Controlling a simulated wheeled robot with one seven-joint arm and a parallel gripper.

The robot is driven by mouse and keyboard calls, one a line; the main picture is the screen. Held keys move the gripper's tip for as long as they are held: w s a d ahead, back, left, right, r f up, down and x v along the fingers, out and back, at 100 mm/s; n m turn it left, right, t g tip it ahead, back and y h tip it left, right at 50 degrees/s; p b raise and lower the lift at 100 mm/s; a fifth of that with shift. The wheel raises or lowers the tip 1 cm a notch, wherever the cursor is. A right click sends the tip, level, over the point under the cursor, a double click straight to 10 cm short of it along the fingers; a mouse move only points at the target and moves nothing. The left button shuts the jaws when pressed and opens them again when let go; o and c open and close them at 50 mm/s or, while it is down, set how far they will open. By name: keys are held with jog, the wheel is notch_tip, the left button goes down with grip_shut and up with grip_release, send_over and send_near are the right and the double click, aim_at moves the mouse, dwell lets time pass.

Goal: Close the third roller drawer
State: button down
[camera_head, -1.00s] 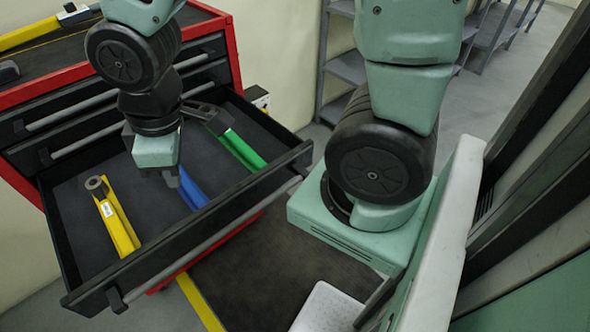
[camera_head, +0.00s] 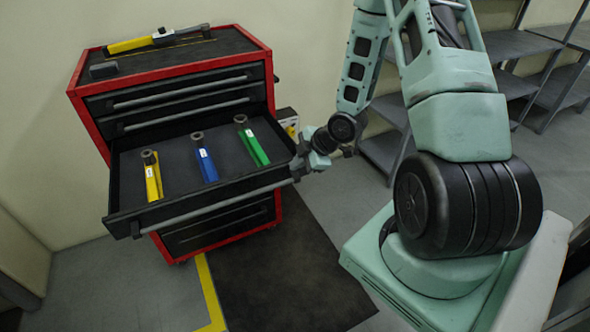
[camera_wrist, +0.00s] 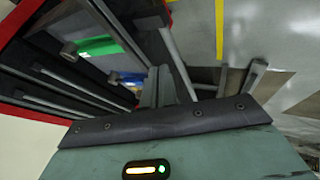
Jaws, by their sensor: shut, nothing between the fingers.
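The third drawer (camera_head: 130,182) of the red and black roller cabinet (camera_head: 88,120) is pulled out. It holds a yellow-handled tool (camera_head: 153,181), a blue-handled tool (camera_head: 207,165) and a green-handled tool (camera_head: 254,147). A grey bar handle (camera_head: 215,204) runs along the drawer's front. My gripper (camera_head: 298,168) is shut and empty at the right end of the drawer front. I cannot tell whether it touches it. In the wrist view my gripper's fingers (camera_wrist: 160,86) are together, close beside the drawer, with the green tool (camera_wrist: 98,45) beyond them.
The two drawers above (camera_head: 180,99) are shut. A yellow-handled tool (camera_head: 150,41) and a dark block (camera_head: 103,70) lie on the cabinet top. Grey shelves (camera_head: 530,85) stand at the right. A dark mat (camera_head: 285,265) covers clear floor before the cabinet.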

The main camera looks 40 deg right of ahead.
jog(key=p, duration=0.3)
send_near(272, 182)
jog(key=x, duration=0.4)
jog(key=shift+w+f, duration=0.1)
jog(key=shift+f, duration=0.15)
